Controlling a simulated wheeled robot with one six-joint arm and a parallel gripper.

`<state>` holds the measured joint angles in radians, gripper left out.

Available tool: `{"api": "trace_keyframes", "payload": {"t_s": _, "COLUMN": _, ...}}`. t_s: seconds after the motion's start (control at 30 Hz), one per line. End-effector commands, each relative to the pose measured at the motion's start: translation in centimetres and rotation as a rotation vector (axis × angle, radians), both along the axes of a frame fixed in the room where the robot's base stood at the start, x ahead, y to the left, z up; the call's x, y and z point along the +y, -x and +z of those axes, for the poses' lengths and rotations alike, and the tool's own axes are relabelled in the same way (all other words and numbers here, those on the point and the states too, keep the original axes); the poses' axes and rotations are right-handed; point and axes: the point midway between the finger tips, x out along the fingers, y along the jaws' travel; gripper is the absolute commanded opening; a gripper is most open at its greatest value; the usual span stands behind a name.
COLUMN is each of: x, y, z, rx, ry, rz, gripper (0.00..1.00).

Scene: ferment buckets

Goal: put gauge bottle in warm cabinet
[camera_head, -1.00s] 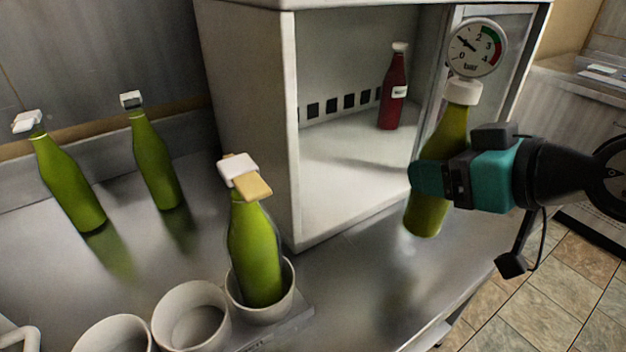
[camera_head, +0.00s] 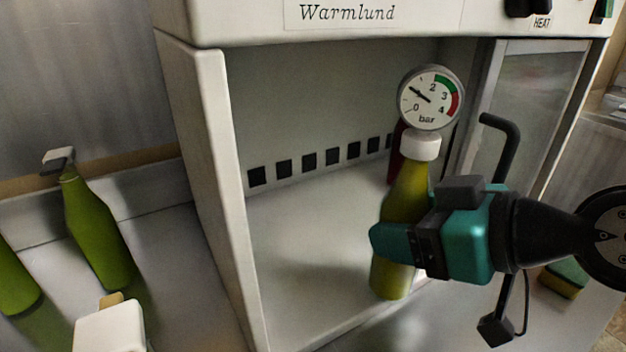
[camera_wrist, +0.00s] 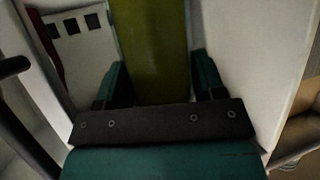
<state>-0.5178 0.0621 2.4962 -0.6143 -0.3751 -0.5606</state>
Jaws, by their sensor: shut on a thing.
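The gauge bottle (camera_head: 405,195) is yellow-green with a white cap and a round bar dial on top. My gripper (camera_head: 392,248) is shut around its lower body and holds it upright, in front of the warm cabinet's opening. In the wrist view the bottle (camera_wrist: 152,50) stands between the two teal fingers (camera_wrist: 160,85). The warm cabinet (camera_head: 190,120) is white, labelled Warmlund, and open at the front. Its glazed door (camera_head: 535,100) with a black handle stands at the right. Whether the bottle's base is past the cabinet's front edge is hard to tell.
A dark red bottle (camera_head: 396,160) inside the cabinet is mostly hidden behind the gauge bottle. The cabinet floor at left is clear. Green bottles (camera_head: 97,230) stand on the counter at left, one with a white clip top (camera_head: 110,328). A sponge (camera_head: 563,279) lies at right.

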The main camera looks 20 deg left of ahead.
Motion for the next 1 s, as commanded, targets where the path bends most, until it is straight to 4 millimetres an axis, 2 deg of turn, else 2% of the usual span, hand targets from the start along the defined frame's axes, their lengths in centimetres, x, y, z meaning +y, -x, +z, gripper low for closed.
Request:
{"api": "trace_keyframes", "payload": {"t_s": 0.03, "x": 0.4, "y": -0.2, "z": 1.2, "rx": 0.006, "ry": -0.001, "rz": 0.004, "gripper": 0.16}}
{"api": "trace_keyframes", "payload": {"t_s": 0.23, "x": 1.6, "y": -0.7, "z": 1.2, "rx": 0.006, "ry": -0.005, "rz": 0.008, "gripper": 0.16}}
{"api": "trace_keyframes", "payload": {"t_s": 0.5, "x": 2.2, "y": -1.0, "z": 0.8, "rx": 0.003, "ry": 0.003, "rz": -0.008, "gripper": 0.16}}
{"api": "trace_keyframes", "payload": {"t_s": 0.8, "x": 7.5, "y": -3.4, "z": 0.5, "rx": -0.003, "ry": 0.0, "rz": -0.006, "gripper": 0.16}}
{"api": "trace_keyframes", "payload": {"t_s": 1.0, "x": 9.3, "y": -4.4, "z": 0.3, "rx": -0.003, "ry": -0.001, "rz": -0.009, "gripper": 0.16}}
